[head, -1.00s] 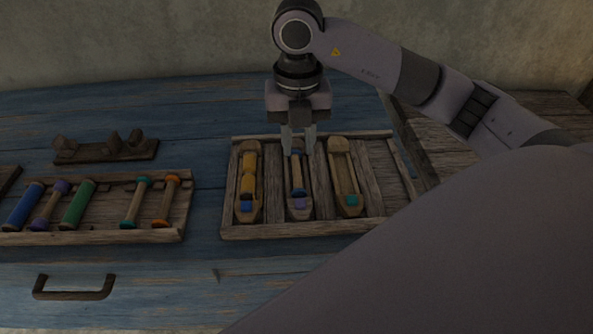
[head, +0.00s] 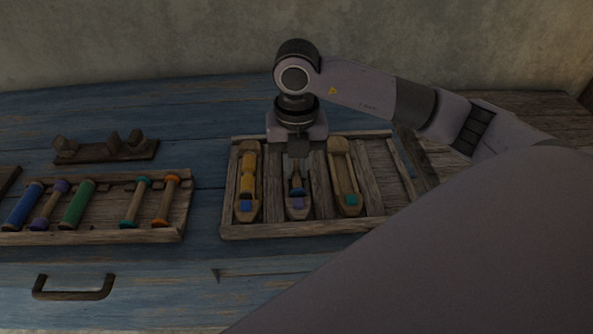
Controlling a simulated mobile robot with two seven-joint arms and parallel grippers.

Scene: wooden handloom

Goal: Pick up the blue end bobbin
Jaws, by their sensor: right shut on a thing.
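My left gripper is out of view.
A shuttle with yellow thread (head: 248,175) lies left of the middle one, and an empty-looking shuttle (head: 344,175) lies right. A second tray (head: 120,237) at left holds several bobbins. A dark wooden rack (head: 105,151) stands behind it.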

